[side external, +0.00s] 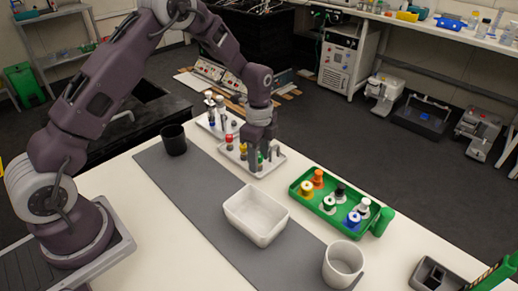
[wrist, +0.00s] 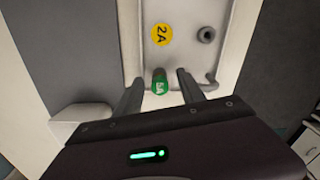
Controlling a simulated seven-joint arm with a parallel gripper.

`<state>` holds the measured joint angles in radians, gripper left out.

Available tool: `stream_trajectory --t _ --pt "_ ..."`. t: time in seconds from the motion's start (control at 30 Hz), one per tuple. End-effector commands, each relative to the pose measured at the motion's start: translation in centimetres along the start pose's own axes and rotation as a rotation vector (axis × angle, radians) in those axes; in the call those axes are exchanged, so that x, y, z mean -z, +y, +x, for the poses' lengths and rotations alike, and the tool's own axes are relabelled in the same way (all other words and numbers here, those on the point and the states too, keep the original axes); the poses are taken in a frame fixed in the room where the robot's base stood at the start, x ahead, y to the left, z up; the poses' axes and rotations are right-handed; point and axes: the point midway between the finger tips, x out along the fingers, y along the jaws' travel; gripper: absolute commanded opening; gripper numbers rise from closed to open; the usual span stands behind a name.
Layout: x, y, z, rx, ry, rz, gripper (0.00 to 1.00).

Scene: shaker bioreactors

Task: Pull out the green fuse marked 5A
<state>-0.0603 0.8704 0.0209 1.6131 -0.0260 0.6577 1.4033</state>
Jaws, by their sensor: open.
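The green fuse (wrist: 160,77) stands in the white tray-like holder (wrist: 190,60). Its marking looks like 5A but is small and turned sideways. In the side view the green fuse (side external: 260,158) shows just under my gripper (side external: 261,148). In the wrist view my gripper (wrist: 160,80) is open, with one finger on each side of the green fuse. Whether the fingers touch it I cannot tell. A yellow fuse (wrist: 162,35) marked 2A stands farther along the same holder, also visible in the side view (side external: 243,149).
A red-topped fuse (side external: 229,140) is at the holder's far end. A second white tray (side external: 212,124) stands behind. A white bin (side external: 255,226), a green tray (side external: 325,216) of coloured bottles, a black cup (side external: 174,140) and a white mug (side external: 342,264) stand nearby. The grey mat (side external: 195,190) has free room.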

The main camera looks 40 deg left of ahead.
Motion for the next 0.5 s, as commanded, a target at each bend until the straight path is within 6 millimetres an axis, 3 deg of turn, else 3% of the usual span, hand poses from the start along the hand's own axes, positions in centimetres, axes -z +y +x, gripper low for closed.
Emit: stream_trajectory --t 0.17,0.4,0.5 --pt "0.00 0.01 0.00 0.000 0.000 0.000 0.47" --pt "-0.01 0.01 -0.03 0.000 0.000 0.000 0.00" --pt "0.00 0.02 -0.04 0.000 0.000 0.000 0.00"
